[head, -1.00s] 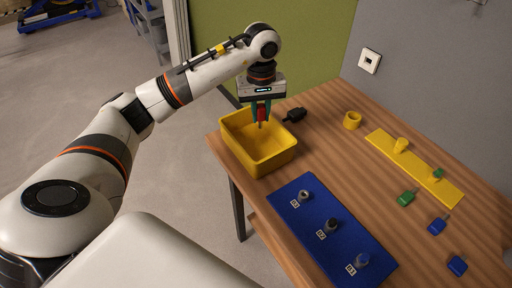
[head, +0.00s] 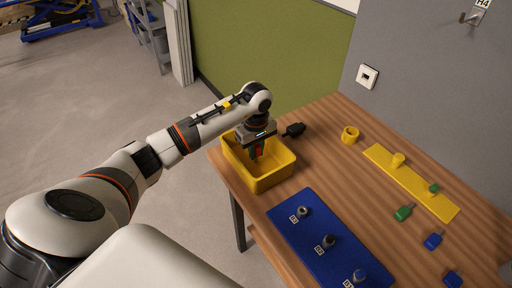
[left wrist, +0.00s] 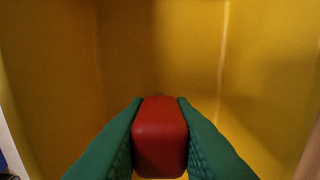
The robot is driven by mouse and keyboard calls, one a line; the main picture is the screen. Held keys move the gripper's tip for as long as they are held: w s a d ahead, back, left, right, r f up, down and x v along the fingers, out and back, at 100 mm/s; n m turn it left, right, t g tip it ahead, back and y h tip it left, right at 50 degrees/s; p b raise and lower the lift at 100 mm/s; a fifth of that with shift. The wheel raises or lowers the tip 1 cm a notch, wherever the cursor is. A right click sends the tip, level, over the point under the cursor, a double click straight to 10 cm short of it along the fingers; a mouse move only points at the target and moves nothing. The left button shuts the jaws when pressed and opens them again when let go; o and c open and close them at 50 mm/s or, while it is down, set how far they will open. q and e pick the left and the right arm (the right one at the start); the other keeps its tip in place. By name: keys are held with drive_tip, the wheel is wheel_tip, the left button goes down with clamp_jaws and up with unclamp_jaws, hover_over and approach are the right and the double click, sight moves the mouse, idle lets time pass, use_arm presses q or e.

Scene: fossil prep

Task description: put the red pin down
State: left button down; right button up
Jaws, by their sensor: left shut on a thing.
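The red pin (left wrist: 160,137) is gripped between the green fingers of my left gripper (left wrist: 160,125) in the left wrist view. In the head view my left gripper (head: 257,152) points down inside the yellow bin (head: 272,183), with a bit of red showing between its fingers. The bin's yellow inner walls (left wrist: 160,50) surround the pin in the left wrist view. Whether the pin touches the bin floor cannot be told. My right gripper is not in view.
A blue mat (head: 288,213) with several labelled sockets lies in front. A black object (head: 294,130) sits beside the bin. A yellow ring (head: 350,135), a yellow strip (head: 440,207), a green pin (head: 403,213) and blue pins (head: 433,241) lie to the right.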

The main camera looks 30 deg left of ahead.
use_arm(q)
drive_tip(key=shift+f, duration=0.15)
drive_tip(key=shift+f+b, duration=0.15)
drive_tip(key=shift+b, duration=0.15)
drive_tip(key=c, duration=1.3)
unclamp_jaws()
drive_tip(key=shift+o, duration=0.2)
drive_tip(key=shift+r, duration=0.2)
drive_tip(key=shift+r, duration=0.2)
wheel_tip(320, 180, up, 11)
drive_tip(key=b, duration=0.3)
drive_tip(key=shift+f, duration=0.15)
drive_tip(key=shift+r, duration=0.5)
